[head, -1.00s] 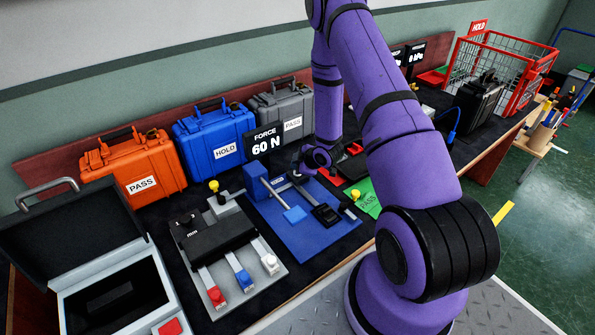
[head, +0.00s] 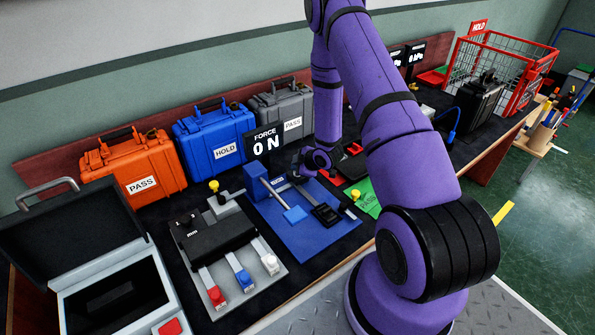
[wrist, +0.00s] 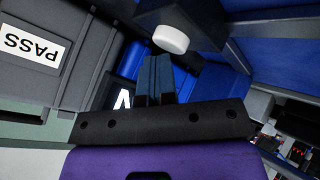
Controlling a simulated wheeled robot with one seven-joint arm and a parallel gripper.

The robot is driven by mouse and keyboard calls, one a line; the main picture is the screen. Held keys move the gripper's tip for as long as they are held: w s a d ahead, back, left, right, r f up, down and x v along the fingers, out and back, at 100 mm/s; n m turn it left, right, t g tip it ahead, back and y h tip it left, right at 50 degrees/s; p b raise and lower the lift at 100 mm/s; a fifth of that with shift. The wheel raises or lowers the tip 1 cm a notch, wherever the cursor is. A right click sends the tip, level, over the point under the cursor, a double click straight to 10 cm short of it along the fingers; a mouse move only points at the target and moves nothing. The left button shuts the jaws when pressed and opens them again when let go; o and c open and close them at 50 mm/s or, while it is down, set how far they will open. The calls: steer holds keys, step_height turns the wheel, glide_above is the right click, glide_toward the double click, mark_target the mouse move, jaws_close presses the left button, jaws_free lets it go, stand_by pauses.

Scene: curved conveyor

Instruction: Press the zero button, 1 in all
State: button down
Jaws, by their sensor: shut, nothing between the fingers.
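A white round button (wrist: 170,39) sticks out of a dark block in the wrist view; I can read no label on it. My gripper (wrist: 157,58) is shut and empty, its fingertips right beside the button. I cannot tell whether they touch it. In the head view my gripper (head: 297,172) is low over the back of the blue test plate (head: 305,242), partly hidden by my arm, and the button cannot be made out. The force display (head: 266,145) behind the plate reads 0 N.
Orange (head: 133,168), blue (head: 213,137) and grey (head: 282,108) cases line the back of the bench. An open case (head: 75,262) stands at left, a red wire basket (head: 505,65) at far right.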

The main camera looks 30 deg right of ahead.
steer(key=shift+r, duration=0.95)
steer(key=shift+r, duration=2.5)
